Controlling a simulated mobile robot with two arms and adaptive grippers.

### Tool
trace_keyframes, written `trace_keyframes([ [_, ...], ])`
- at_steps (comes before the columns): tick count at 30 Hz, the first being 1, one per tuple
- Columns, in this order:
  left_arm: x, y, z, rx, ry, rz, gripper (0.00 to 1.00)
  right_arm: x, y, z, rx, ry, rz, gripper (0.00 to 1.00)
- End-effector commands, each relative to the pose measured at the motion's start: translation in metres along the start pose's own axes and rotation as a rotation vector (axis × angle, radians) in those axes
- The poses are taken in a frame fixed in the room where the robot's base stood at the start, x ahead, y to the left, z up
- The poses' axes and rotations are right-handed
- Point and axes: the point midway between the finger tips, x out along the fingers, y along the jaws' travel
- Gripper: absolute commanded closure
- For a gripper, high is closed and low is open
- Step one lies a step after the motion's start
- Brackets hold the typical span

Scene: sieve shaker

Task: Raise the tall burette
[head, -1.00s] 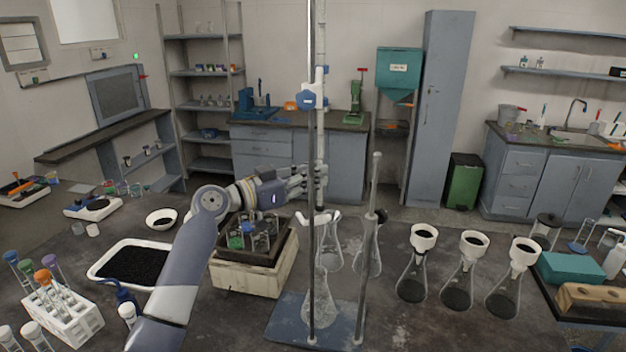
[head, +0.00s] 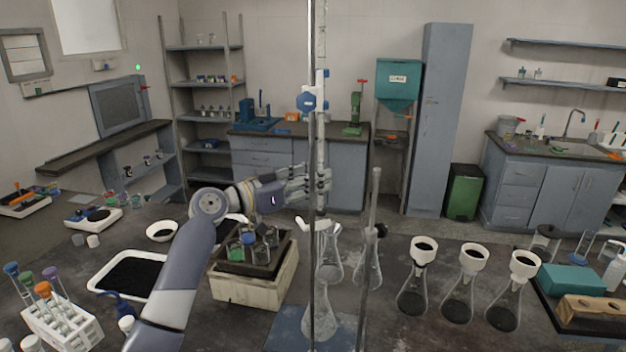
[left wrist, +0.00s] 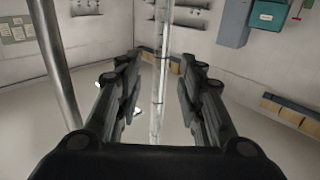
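The tall burette (head: 321,140) is a clear upright tube beside the metal stand rod (head: 311,250). A clamp with a blue knob (head: 307,101) is on the stand at its upper part. My left gripper (head: 326,180) is at the tube below that clamp, with its fingers pointing right. In the left wrist view the burette (left wrist: 157,85) runs between the two open fingers of the gripper (left wrist: 160,72), with a gap on each side. The rod (left wrist: 57,65) passes outside the left finger. My right gripper is not in view.
Conical flasks (head: 321,318) stand at the stand's base (head: 285,325). A second, shorter rod (head: 371,240) rises to the right. A wooden box (head: 245,290) with small bottles sits under my left gripper. Flasks with white funnels (head: 460,300) stand farther right.

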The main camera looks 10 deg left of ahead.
Motion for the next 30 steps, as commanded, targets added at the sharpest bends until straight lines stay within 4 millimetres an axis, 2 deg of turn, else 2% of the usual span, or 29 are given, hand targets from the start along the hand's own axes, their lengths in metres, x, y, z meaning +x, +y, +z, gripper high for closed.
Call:
trace_keyframes([
  [13, -0.002, 0.0, 0.004, 0.0, -0.005, 0.001, 0.63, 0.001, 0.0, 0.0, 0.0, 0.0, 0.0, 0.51],
  [24, -0.045, -0.001, 0.005, 0.001, -0.005, -0.001, 0.63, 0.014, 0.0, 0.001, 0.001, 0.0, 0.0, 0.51],
  [30, -0.059, 0.0, 0.004, 0.0, -0.006, 0.001, 0.63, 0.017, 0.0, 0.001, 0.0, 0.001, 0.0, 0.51],
])
